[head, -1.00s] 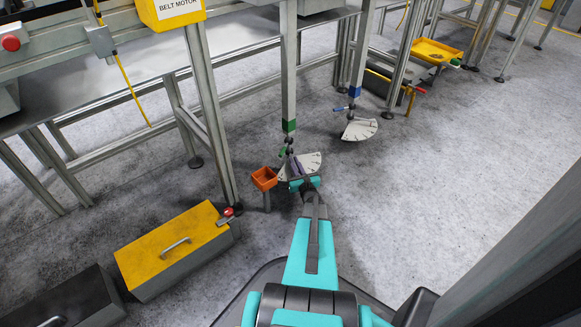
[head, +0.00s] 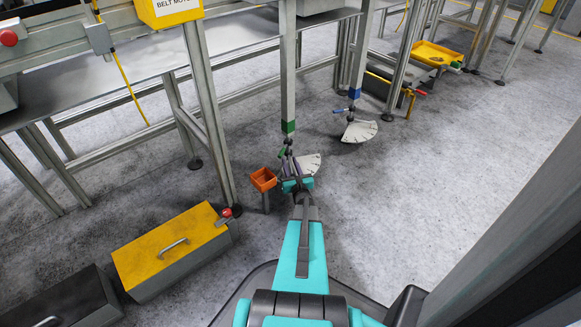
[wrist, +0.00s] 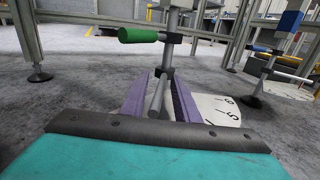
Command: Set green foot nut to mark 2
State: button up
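The green-banded foot post (head: 288,128) stands behind the orange bin's right side in the head view. Mark 2 is not visible. My gripper (wrist: 160,82) is open, its purple fingers either side of the rod, with gaps visible.
An orange bin (head: 263,180) on a post stands just left of my gripper. A blue-banded post (head: 354,93) with its own dial (head: 360,131) stands farther right. A yellow-lidded box (head: 170,250) is at left. Floor to the right is clear.

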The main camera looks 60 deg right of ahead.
jog(key=shift+s+d, duration=0.1)
jog(key=shift+s, duration=0.15)
jog(key=shift+s+a, duration=0.2)
jog(key=shift+s, duration=0.15)
jog(key=p+v, duration=0.2)
jog(key=v, duration=0.3)
jog(key=shift+a+p, duration=0.3)
jog(key=shift+p, duration=0.05)
jog(key=shift+s+a, duration=0.45)
